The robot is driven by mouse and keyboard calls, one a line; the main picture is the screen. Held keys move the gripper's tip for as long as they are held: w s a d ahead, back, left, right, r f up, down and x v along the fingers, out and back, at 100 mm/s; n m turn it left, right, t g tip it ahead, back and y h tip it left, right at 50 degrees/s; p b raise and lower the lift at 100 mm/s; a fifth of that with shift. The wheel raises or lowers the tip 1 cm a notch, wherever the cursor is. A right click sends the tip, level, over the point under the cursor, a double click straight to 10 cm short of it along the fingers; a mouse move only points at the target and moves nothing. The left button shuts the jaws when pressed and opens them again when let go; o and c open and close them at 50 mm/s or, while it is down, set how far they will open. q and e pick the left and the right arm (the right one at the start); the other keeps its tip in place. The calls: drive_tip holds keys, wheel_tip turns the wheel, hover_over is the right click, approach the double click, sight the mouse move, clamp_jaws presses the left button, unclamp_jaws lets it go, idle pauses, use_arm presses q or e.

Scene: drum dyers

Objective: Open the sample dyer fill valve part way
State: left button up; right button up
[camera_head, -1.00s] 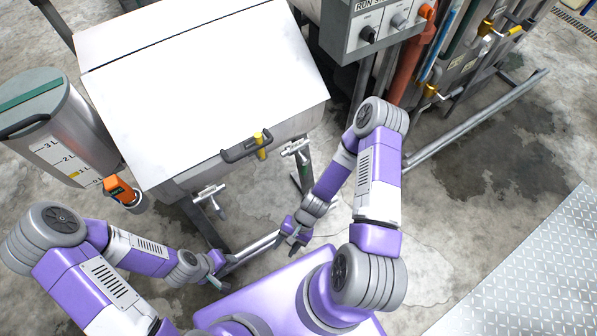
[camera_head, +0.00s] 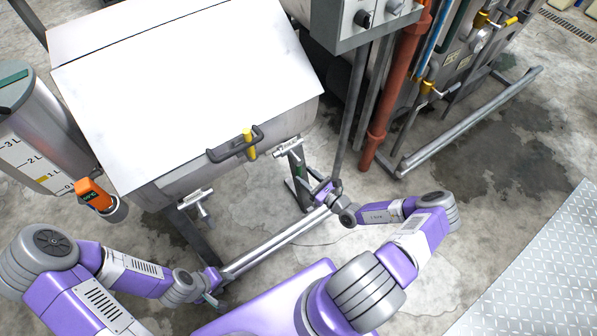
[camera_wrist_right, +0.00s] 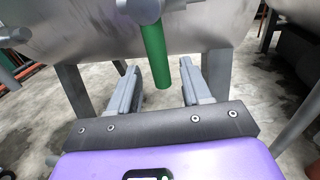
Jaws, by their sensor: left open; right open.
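The sample dyer is the steel box with a white sloping lid (camera_head: 190,80). A green valve lever (camera_wrist_right: 155,55) hangs down from its front in the right wrist view, and it shows small in the head view (camera_head: 301,170). No label on it is readable. My right gripper (camera_wrist_right: 160,78) is open, with its fingers on either side of the lever's lower end. I cannot tell whether either finger touches it. In the head view my right gripper (camera_head: 322,190) is low at the dyer's right front leg. My left gripper (camera_head: 212,298) is open and empty, low at the left.
A second valve (camera_head: 197,201) sits at the dyer's left front. A yellow-and-black latch (camera_head: 240,146) is on the lid's front edge. A measuring tank (camera_head: 35,140), an orange meter (camera_head: 94,195), a control box (camera_head: 365,18) and red pipe (camera_head: 390,100) stand around.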

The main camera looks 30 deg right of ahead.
sight(299, 170)
drive_tip(key=shift+b+x, duration=0.45)
drive_tip(key=shift+x, duration=1.75)
clamp_jaws()
